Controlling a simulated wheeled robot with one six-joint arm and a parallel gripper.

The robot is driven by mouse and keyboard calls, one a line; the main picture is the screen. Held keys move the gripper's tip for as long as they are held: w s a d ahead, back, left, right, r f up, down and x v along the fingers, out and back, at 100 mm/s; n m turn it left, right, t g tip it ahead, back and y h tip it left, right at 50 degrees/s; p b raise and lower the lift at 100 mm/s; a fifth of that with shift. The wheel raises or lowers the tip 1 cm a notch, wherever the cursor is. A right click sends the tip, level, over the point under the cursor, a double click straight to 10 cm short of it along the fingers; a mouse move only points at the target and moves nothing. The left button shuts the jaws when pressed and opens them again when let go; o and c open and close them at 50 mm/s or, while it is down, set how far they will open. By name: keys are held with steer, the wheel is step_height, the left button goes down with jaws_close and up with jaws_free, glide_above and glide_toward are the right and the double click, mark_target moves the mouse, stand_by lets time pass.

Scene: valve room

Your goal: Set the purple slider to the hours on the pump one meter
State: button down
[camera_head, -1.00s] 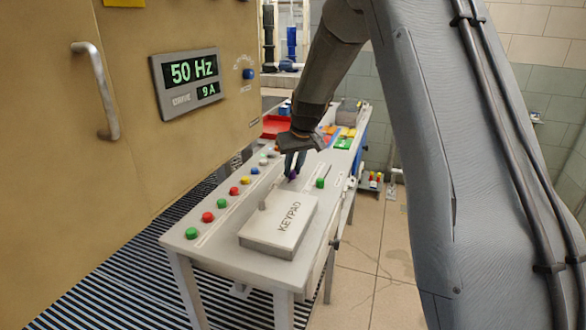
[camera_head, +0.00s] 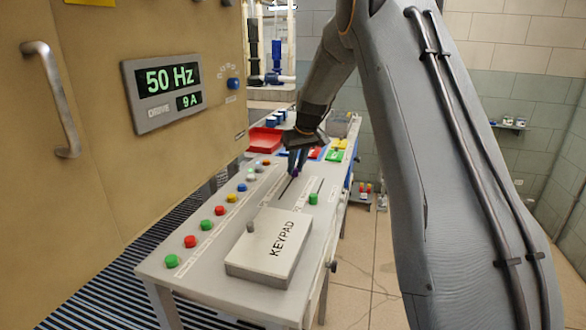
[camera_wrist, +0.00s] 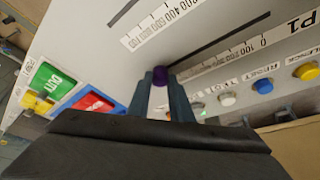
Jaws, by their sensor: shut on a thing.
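The purple slider knob (camera_wrist: 160,76) sits on its slot between my gripper's fingertips in the wrist view. My gripper (camera_wrist: 160,82) is shut on it. A printed scale (camera_wrist: 225,55) with numbers from 0 upward runs beside the slot, near the label P1; the figures close to the knob are hidden or too small to read. In the head view my gripper (camera_head: 295,164) reaches down to the panel, and a little of the purple knob (camera_head: 295,173) shows there. A green slider knob (camera_head: 313,198) stands on a parallel slot to the right. No pump one hours meter is readable.
A keypad box (camera_head: 270,247) lies at the panel's near end. Several coloured buttons (camera_head: 205,224) line the panel's left side. A cabinet display (camera_head: 163,90) reads 50 Hz and 9 A. A red tray (camera_head: 263,141) and coloured blocks stand farther back.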

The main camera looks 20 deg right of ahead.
mark_target(300, 180)
steer(key=shift+w+r, duration=0.1)
steer(key=shift+w, duration=0.05)
steer(key=c, duration=1.6)
jaws_free()
steer(key=shift+d, duration=0.15)
steer(key=shift+o, duration=0.2)
steer(key=b+v, duration=0.1)
steer(key=v, duration=0.6)
steer(key=shift+r, duration=0.25)
steer(key=shift+r, duration=0.1)
